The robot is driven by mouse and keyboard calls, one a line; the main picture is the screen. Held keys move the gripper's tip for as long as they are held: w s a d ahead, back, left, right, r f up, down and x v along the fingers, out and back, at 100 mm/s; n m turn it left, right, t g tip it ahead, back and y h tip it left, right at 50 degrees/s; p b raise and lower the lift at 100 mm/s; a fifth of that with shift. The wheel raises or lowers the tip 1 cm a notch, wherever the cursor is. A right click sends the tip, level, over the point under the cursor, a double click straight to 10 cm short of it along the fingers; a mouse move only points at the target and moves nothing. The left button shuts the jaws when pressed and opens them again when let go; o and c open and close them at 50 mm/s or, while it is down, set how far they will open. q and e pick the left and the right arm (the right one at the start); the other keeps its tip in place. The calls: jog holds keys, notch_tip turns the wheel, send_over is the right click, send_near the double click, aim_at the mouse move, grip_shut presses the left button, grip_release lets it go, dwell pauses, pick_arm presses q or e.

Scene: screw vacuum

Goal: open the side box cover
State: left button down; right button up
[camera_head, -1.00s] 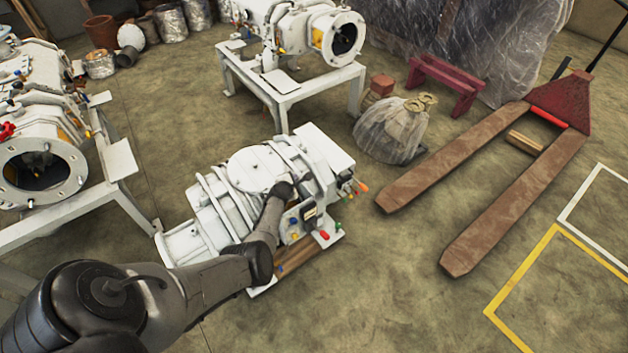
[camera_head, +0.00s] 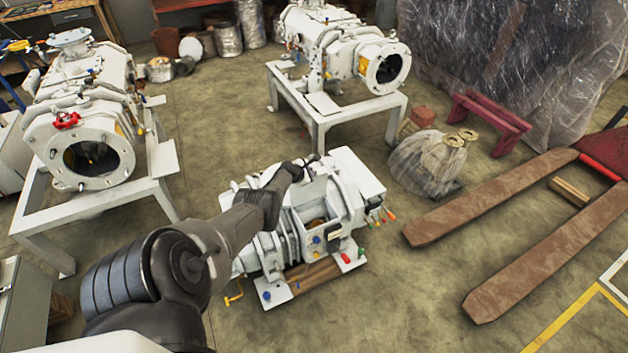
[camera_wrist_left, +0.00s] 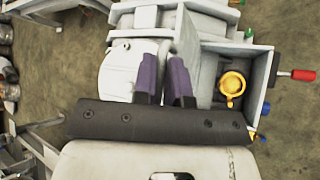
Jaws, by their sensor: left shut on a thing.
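The white screw vacuum machine (camera_head: 352,185) sits low on the floor in the head view. Its side box (camera_wrist_left: 262,75) stands open in the left wrist view, with a yellow fitting (camera_wrist_left: 232,84) inside. The side box cover (camera_wrist_left: 187,36) is a thin pale plate, seen nearly edge-on and raised beside the box opening. My right gripper is not in view.
Another machine (camera_head: 340,48) stands on a white frame behind, and one (camera_head: 85,115) on a frame at left. A wrapped bundle (camera_head: 428,163) and a rusty pallet jack (camera_head: 490,200) are at right. Open floor (camera_head: 420,290) lies in front right.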

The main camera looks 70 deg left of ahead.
pick_arm(q)
jog(key=shift+s+a, duration=0.1)
jog(key=shift+a, duration=0.2)
jog(key=shift+f, duration=0.1)
jog(key=c, duration=1.5)
grip_release()
jog(key=shift+c, duration=0.2)
jog(key=o, duration=0.3)
jog(key=shift+o, duration=0.2)
jog(key=shift+d+f, duration=0.1)
jog(key=shift+d+r+p, duration=0.1)
jog(key=shift+r+p, duration=0.25)
jog(key=shift+p, duration=0.15)
jog(key=p+v, duration=1.3)
jog(key=shift+s+a+r, duration=0.2)
jog(key=shift+s+r, duration=0.05)
jog(key=shift+r, duration=0.1)
